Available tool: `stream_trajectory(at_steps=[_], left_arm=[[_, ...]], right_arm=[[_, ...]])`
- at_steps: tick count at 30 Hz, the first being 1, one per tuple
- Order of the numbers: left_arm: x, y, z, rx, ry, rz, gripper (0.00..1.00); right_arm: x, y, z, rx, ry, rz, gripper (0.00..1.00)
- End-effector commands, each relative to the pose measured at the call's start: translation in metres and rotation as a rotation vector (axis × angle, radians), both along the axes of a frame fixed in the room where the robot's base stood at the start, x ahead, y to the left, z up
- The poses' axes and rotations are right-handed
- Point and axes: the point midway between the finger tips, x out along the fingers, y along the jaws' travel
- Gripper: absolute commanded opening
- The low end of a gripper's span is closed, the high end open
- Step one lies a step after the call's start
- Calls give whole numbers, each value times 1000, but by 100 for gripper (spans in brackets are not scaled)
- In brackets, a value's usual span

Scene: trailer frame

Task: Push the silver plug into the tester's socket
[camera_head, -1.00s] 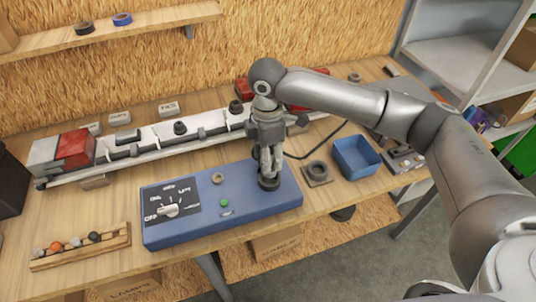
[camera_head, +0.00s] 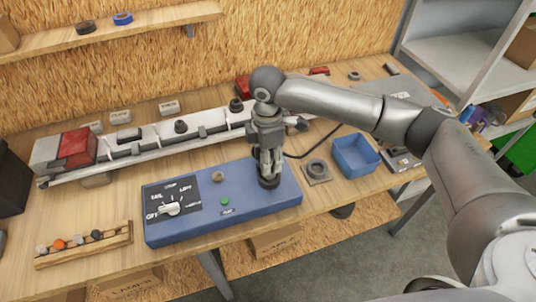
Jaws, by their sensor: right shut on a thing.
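The blue tester (camera_head: 240,207) lies on the bench, with a dial (camera_head: 170,207) on its left panel and a green button (camera_head: 225,201). My right gripper (camera_head: 268,176) points down over the tester's right end and is shut on a dark plug (camera_head: 268,183). The plug is at the tester's top face, upright as far as I can see. The socket is hidden under the plug and gripper, so how deep the plug sits cannot be told. A black cable (camera_head: 318,147) runs off to the right behind the gripper. My left gripper is not in view.
The long white trailer frame (camera_head: 150,148) with red lamps lies behind. A wooden rack (camera_head: 83,245) with several small bulbs is at the front left.

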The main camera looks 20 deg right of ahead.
Motion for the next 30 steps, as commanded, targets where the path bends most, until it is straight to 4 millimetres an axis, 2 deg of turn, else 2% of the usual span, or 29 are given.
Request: stream_trajectory(at_steps=[30], left_arm=[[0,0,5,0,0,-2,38]], right_arm=[[0,0,-16,0,0,0,30]])
